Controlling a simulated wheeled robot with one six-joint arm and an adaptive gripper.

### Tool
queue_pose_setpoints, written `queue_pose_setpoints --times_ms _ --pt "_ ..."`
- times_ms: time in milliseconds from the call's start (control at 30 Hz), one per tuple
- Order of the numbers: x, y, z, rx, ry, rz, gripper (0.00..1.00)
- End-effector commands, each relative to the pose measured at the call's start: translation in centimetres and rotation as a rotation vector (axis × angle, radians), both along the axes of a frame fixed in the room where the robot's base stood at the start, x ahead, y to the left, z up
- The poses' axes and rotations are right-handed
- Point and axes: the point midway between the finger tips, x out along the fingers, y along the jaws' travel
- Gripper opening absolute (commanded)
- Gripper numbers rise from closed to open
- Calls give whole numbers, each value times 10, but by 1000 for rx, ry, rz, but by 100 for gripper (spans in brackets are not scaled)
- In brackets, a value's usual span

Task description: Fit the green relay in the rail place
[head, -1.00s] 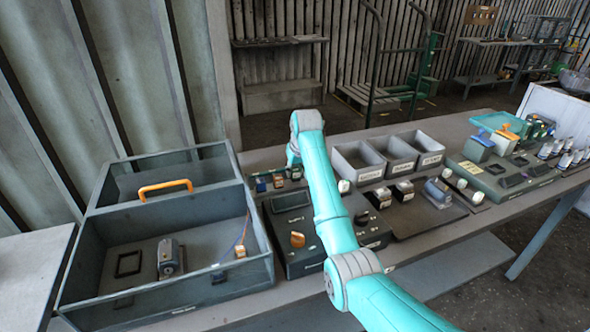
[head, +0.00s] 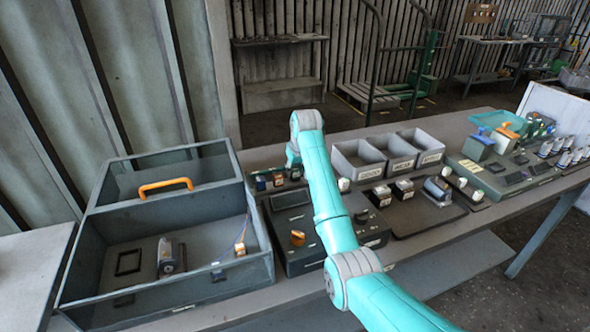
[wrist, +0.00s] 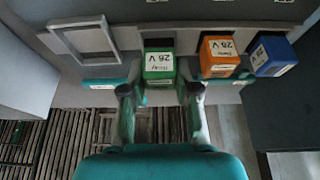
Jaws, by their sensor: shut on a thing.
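My gripper (wrist: 160,92) is shut on the green relay (wrist: 159,62), with one finger on each side of it in the wrist view. The relay has a white label reading 28 V. An orange relay (wrist: 218,56) and a blue relay (wrist: 270,54) stand in a row to its right, apart from it. An empty square frame (wrist: 85,43) is to its left. In the head view the blue relay (head: 261,183) and orange relay (head: 278,180) show left of my wrist; my fingertips are mostly hidden there. I cannot tell whether the green relay is seated or held clear.
A dark panel box with an orange knob (head: 297,238) stands below my arm. An open grey case (head: 90,262) with an orange handle (head: 165,188) is at left. Grey bins (head: 360,174) and a dark tray (head: 425,222) with parts stand at right.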

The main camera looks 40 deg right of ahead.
Motion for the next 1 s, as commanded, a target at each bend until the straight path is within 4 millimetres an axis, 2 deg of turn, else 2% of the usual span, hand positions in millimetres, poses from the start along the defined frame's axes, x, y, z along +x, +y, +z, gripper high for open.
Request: queue_pose_setpoints --times_ms 1000 --pt "0 0 -13 0 1 0 8"
